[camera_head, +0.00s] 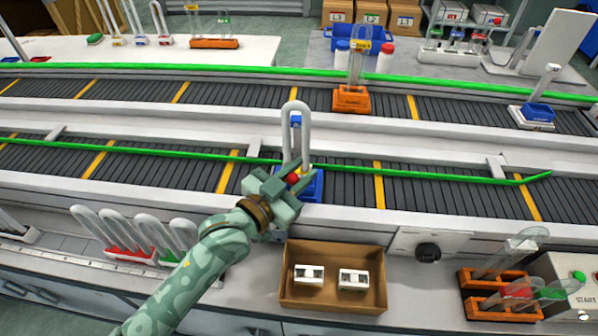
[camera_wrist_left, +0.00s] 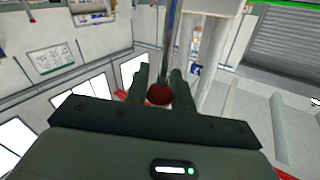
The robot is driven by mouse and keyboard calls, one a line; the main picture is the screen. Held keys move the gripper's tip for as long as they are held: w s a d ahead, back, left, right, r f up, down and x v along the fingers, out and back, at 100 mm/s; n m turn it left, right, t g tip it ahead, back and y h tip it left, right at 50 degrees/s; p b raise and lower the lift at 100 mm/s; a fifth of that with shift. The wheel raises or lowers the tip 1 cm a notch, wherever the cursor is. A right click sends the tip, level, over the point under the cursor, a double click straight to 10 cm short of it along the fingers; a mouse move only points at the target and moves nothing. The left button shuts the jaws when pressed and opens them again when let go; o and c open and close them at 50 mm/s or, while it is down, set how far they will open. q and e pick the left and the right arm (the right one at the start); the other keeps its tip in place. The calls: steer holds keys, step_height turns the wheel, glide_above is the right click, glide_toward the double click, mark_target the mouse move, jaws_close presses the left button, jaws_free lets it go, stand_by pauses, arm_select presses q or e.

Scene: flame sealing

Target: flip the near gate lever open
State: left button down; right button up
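My left gripper (camera_head: 284,185) is at the near conveyor (camera_head: 340,190), its two fingers spread to either side of a red ball knob (camera_head: 293,178). The knob also shows between the fingers in the left wrist view (camera_wrist_left: 160,94), with a shiny metal rod (camera_wrist_left: 171,45) running away from it. I take this to be the near gate lever. The fingers are at or very close to the ball; whether they press on it is unclear. A blue carrier (camera_head: 314,188) with a looped glass tube (camera_head: 304,120) stands just behind the gripper. My right gripper is out of view.
A green rail (camera_head: 410,174) runs along the near conveyor. An orange carrier (camera_head: 351,100) stands on the far conveyor. A cardboard box (camera_head: 333,303) with two white parts sits in front. A rack of looped tubes (camera_head: 131,250) and orange trays (camera_head: 488,277) stand on the near bench.

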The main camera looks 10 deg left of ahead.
arm_select(q)
steer(key=shift+s+f, duration=0.1)
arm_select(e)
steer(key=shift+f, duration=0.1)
